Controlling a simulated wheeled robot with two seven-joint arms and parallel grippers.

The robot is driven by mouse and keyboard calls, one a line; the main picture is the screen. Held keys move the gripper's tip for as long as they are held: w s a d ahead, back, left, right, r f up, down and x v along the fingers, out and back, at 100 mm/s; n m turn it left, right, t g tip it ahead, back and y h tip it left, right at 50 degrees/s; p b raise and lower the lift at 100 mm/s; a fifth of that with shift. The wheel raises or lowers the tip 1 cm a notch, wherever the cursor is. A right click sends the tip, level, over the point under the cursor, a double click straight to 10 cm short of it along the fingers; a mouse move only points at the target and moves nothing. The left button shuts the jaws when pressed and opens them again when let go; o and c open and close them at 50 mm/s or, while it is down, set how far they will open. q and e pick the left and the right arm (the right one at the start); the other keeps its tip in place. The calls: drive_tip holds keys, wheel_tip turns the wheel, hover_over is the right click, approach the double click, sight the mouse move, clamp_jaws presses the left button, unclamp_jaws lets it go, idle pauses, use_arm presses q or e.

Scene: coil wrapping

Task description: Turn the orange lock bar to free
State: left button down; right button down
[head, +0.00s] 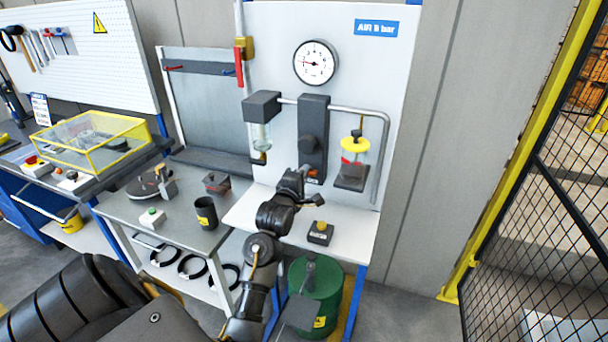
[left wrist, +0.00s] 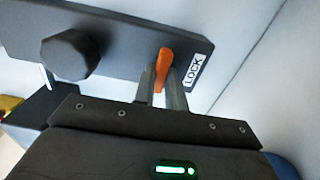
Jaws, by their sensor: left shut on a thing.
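The orange lock bar (head: 312,173) sits low on the dark upright block (head: 313,120) of the white air panel. In the left wrist view the orange bar (left wrist: 162,62) stands beside a white LOCK label (left wrist: 193,70). My left gripper (head: 306,172) reaches up to the block from below. Its two fingers (left wrist: 161,90) are shut on the orange bar, one on each side of it. In the head view the fingers and much of the bar are hidden by the wrist. My right gripper is out of view.
A dark round knob (left wrist: 70,55) sits on the same block.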

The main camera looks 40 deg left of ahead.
use_arm(q)
drive_tip(key=c, duration=1.4)
unclamp_jaws()
drive_tip(key=shift+c, duration=0.2)
drive_tip(key=b+v, duration=0.3)
drive_tip(key=v, duration=0.8)
drive_tip(key=shift+w, duration=0.1)
